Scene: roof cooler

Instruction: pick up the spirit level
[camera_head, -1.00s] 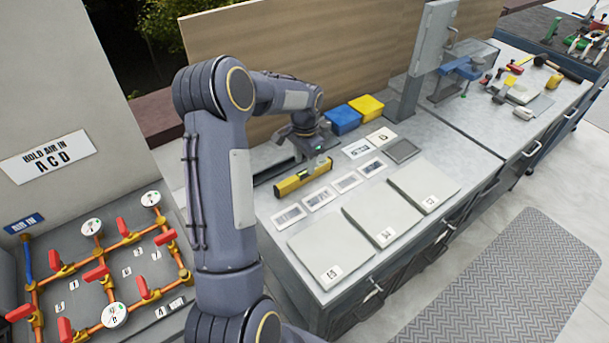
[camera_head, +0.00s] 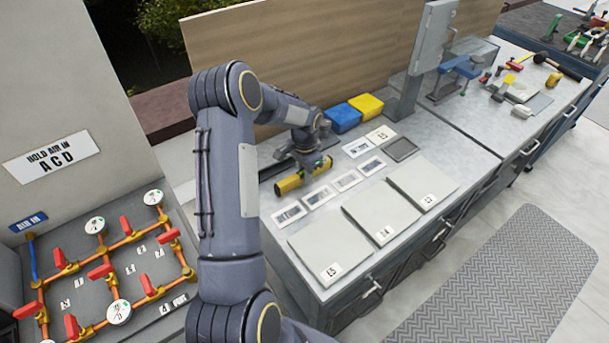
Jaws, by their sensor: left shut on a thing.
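The spirit level (camera_head: 290,183) is a yellow bar with dark parts. It lies near the back of the grey workbench, left of the row of white cards. My left gripper (camera_head: 308,168) is over it from above and shut on it. The fingertips are small and partly hidden by the wrist. I cannot tell whether the level is clear of the bench top. My right gripper is not in view.
Several white cards (camera_head: 345,180) and grey plates (camera_head: 330,255) lie in front of the level. A blue box (camera_head: 341,118) and a yellow box (camera_head: 367,106) stand behind. A pipe panel with red valves (camera_head: 100,270) is at left.

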